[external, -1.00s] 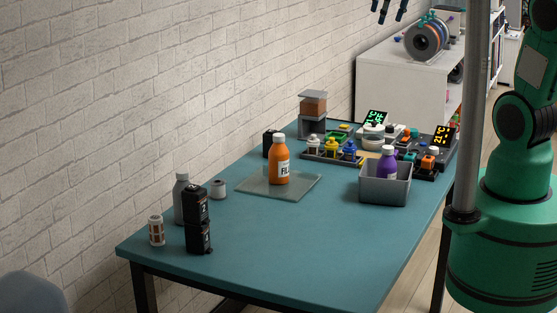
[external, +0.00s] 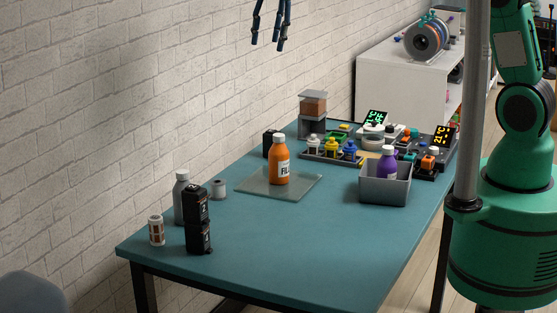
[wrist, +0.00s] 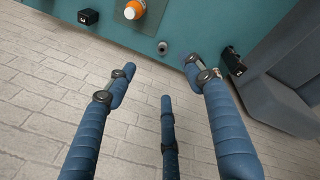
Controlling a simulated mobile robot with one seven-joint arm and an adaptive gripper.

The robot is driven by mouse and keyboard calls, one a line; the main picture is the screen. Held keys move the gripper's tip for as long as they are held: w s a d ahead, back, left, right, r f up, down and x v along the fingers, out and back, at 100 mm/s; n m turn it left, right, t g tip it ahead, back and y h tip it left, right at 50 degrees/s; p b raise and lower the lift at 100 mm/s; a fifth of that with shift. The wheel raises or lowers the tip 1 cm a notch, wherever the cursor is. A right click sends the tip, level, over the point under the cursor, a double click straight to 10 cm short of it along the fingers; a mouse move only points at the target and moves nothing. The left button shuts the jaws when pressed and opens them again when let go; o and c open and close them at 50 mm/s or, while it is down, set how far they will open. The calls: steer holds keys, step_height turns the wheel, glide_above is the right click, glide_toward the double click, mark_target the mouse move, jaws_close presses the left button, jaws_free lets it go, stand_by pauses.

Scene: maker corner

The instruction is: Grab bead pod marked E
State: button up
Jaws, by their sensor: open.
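I cannot read a letter E on anything, so I cannot tell which item is the bead pod marked E. Small candidates include two stacked black containers (external: 198,220) with pale markings at the near left of the table and a black container (external: 270,143) behind the orange bottle. The latter also shows at the top of the wrist view (wrist: 88,17), with a white mark.
An orange bottle (external: 279,160) stands on a clear plate (external: 250,187). A grey bottle (external: 181,198) and a brown-and-white jar (external: 157,231) are by the stack. A grey bin (external: 384,190) holds a purple bottle (external: 387,163). The near right tabletop (external: 300,250) is clear.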

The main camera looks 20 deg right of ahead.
steer(key=a+f+n, duration=0.3)
steer(key=a+f, duration=0.2)
steer(key=a, duration=0.4)
steer(key=n+g+h+p, duration=0.1)
steer(key=n+g+p, duration=0.15)
steer(key=n, duration=0.95)
glide_above(155, 217)
step_height(155, 217, down, 24)
steer(key=shift+s+t+p, duration=0.1)
steer(key=shift+t+p, duration=0.25)
steer(key=shift+f, duration=0.15)
steer(key=shift+f, duration=4.2)
steer(key=shift+f, duration=2.6)
